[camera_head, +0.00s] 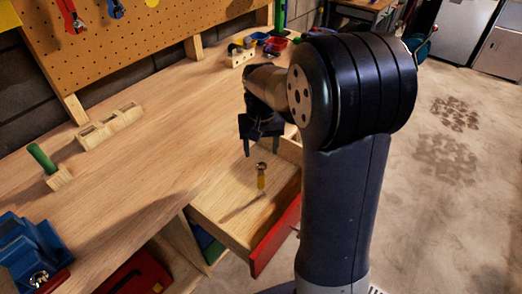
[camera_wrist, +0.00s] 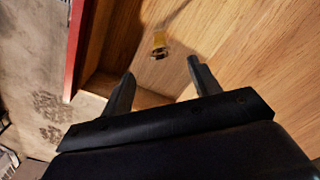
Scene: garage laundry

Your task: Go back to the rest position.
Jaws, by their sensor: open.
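My gripper (camera_head: 262,147) hangs over the open drawer with its two fingers apart and nothing between them. In the wrist view the spread fingers of my gripper (camera_wrist: 158,82) show from behind. A small tool with a yellow handle (camera_head: 261,180) is in the drawer below the gripper, apart from it. The drawer (camera_head: 225,212) is pulled out from the workbench and has a red front. My arm hides part of the drawer's far side.
The wooden workbench (camera_head: 150,130) has a wide clear top. A wooden block holder (camera_head: 110,127), a green-handled thing in a block (camera_head: 42,158) and a blue vise (camera_head: 30,250) stand on it. A pegboard (camera_head: 150,35) rises behind. Open concrete floor (camera_head: 440,210) lies at right.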

